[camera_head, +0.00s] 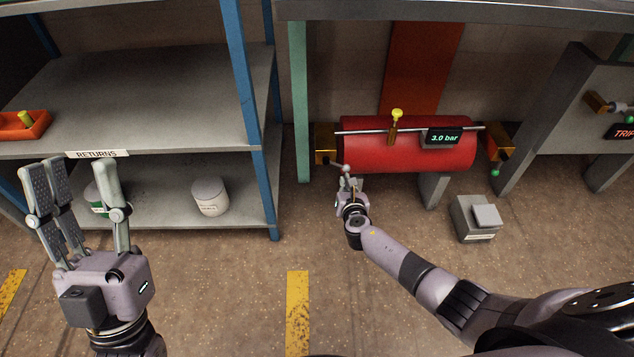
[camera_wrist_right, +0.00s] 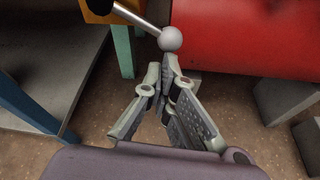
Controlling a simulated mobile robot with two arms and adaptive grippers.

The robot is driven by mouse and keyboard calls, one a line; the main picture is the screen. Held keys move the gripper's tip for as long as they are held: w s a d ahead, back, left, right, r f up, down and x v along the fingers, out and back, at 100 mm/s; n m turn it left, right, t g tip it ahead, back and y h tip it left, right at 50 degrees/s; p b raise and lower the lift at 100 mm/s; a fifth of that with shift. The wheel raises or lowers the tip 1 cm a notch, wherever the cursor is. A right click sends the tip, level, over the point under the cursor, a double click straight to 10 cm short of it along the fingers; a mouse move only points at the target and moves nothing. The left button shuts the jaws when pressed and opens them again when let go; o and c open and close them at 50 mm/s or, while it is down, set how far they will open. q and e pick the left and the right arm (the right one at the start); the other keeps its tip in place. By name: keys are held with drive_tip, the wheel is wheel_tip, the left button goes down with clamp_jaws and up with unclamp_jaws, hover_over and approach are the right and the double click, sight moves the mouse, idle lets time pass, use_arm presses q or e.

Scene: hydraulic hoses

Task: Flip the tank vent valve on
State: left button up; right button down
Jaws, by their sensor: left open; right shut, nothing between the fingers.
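The red tank (camera_head: 405,150) lies on its side under the bench, with a gauge display (camera_head: 443,137) reading 3.0 bar. At its left end is a brass valve block (camera_head: 325,143) with a thin lever ending in a pale ball knob (camera_head: 346,168). In the right wrist view the ball knob (camera_wrist_right: 170,39) is just beyond my right fingertips, and the lever runs up-left to the brass block (camera_wrist_right: 115,10). My right gripper (camera_head: 347,184) is shut and empty; whether it touches the knob I cannot tell. My left gripper (camera_head: 70,170) is open and empty, its fingers pointing up at the left.
A second brass valve (camera_head: 497,145) with a green tip is at the tank's right end. A yellow knob (camera_head: 397,115) stands on top. A grey pedal-like box (camera_head: 476,217) is on the floor. A shelf (camera_head: 180,100) labelled RETURNS stands left with a white tub (camera_head: 210,196).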

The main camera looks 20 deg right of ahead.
use_arm(q)
drive_tip(key=w+f+g, duration=0.1)
drive_tip(key=w+f+g+y, duration=0.1)
drive_tip(key=w+f, duration=0.1)
drive_tip(key=w, duration=0.1)
drive_tip(key=shift+d+g+p, duration=0.3)
drive_tip(key=shift+d+g, duration=0.05)
drive_tip(key=shift+g, duration=0.05)
use_arm(e)
drive_tip(key=shift+d+r+n, duration=0.25)
drive_tip(key=shift+r+n, duration=0.05)
drive_tip(key=shift+n, duration=0.1)
use_arm(q)
drive_tip(key=shift+w, duration=0.15)
use_arm(e)
drive_tip(key=shift+a, duration=0.1)
use_arm(q)
drive_tip(key=shift+w+f+g+y, duration=0.3)
drive_tip(key=shift+w+f+g, duration=0.3)
drive_tip(key=shift+f, duration=0.2)
use_arm(e)
drive_tip(key=shift+w+a+r, duration=0.15)
drive_tip(key=shift+a+r, duration=0.15)
drive_tip(key=shift+a, duration=0.35)
drive_tip(key=shift+f, duration=0.1)
